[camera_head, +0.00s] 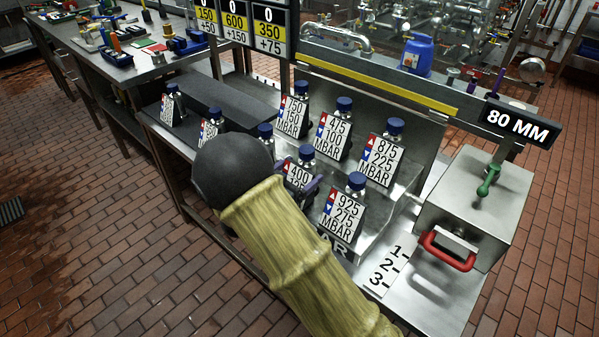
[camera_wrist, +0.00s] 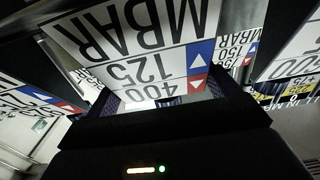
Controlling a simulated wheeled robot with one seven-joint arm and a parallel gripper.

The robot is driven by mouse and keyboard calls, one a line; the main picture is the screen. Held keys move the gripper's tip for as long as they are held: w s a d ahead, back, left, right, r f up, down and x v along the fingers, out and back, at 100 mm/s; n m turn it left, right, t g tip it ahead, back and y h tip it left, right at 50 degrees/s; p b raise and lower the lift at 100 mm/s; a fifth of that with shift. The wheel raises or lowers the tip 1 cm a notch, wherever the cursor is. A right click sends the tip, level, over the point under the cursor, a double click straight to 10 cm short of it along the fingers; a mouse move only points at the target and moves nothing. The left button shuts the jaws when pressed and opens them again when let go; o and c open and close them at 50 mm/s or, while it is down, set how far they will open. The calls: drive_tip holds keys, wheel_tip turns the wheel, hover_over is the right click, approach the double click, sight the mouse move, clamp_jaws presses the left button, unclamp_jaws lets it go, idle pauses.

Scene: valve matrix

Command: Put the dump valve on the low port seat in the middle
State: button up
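Several valves with blue caps and white MBAR cards stand on a stepped metal rack. None is marked as the dump valve in a way I can read. In the middle of the low row stands the 400/125 valve (camera_head: 306,153); its card (camera_wrist: 150,50) fills the wrist view upside down. The seat under it is hidden. My gripper (camera_head: 298,184) is at this valve, mostly hidden behind my arm in the head view. In the wrist view its dark fingers (camera_wrist: 165,100) lie apart, on either side of the card's lower part. Contact with the valve is unclear.
The 925/275 valve (camera_head: 356,183) stands close on the right. The upper row holds the 475/100 valve (camera_head: 343,105) between two others. Two more valves (camera_head: 171,90) (camera_head: 212,114) stand at the left. A steel box with a red handle (camera_head: 448,250) is at the right.

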drive_tip(key=shift+o, duration=1.2)
drive_tip(key=shift+s, duration=0.15)
drive_tip(key=shift+r, duration=0.1)
drive_tip(key=v, duration=1.2)
drive_tip(key=shift+d+r, duration=0.1)
